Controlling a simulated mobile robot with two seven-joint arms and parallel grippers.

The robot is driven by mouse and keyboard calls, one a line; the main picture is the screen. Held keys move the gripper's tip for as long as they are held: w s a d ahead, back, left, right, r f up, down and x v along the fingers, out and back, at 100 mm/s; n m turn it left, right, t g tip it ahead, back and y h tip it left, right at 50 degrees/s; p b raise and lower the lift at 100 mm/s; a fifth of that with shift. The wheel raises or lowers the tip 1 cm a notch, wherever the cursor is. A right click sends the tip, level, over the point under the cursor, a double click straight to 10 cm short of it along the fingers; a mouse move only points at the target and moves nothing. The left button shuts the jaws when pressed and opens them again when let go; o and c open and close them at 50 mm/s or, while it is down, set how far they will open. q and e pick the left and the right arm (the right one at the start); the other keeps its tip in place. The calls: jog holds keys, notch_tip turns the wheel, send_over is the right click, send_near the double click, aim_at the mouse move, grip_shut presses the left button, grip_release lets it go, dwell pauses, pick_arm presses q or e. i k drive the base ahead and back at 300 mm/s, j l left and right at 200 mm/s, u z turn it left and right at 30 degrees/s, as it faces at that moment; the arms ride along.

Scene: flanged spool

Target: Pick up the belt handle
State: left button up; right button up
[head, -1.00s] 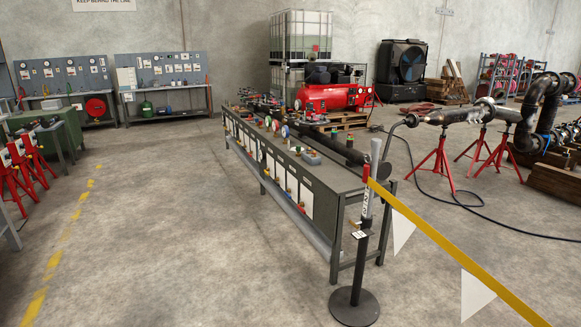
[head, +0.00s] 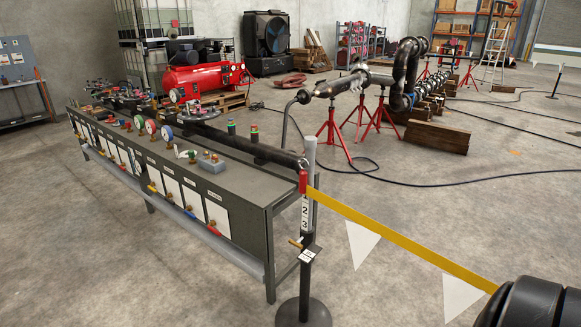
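The belt handle looks to be the small red piece (head: 303,182) at the left end of the yellow belt (head: 400,241). It sits against the upper part of the stanchion post (head: 306,222), which stands upright in front of the near end of the long bench. The belt slopes down to the right, with white pennants (head: 363,243) hanging from it. A black rounded part of my own arm shows in the bottom right corner and hides the belt's far end. Neither gripper shows, and nothing of mine touches the red piece.
The long grey bench (head: 258,183) with gauges and valves stands just behind and left of the post. The post's round base (head: 303,314) is on the floor. Red pipe stands (head: 333,135) and a black hose (head: 440,180) lie beyond. Floor right of the belt is open.

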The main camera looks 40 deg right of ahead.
aim_at(303, 174)
jog(key=i+j+z, duration=0.15)
jog(key=i+z, duration=0.35)
jog(key=i+j+z, duration=0.25)
jog(key=i+z, duration=0.25)
jog(key=i+j+z, duration=0.3)
jog(key=j+z, duration=0.2)
jog(key=i+j+z, duration=0.85)
jog(key=j, duration=0.3)
jog(key=i+j+z, duration=0.25)
jog(key=j, duration=0.2)
jog(key=i+j+z, duration=0.25)
jog(key=z, duration=0.25)
jog(key=i+j+z, duration=0.45)
jog(key=k, duration=0.1)
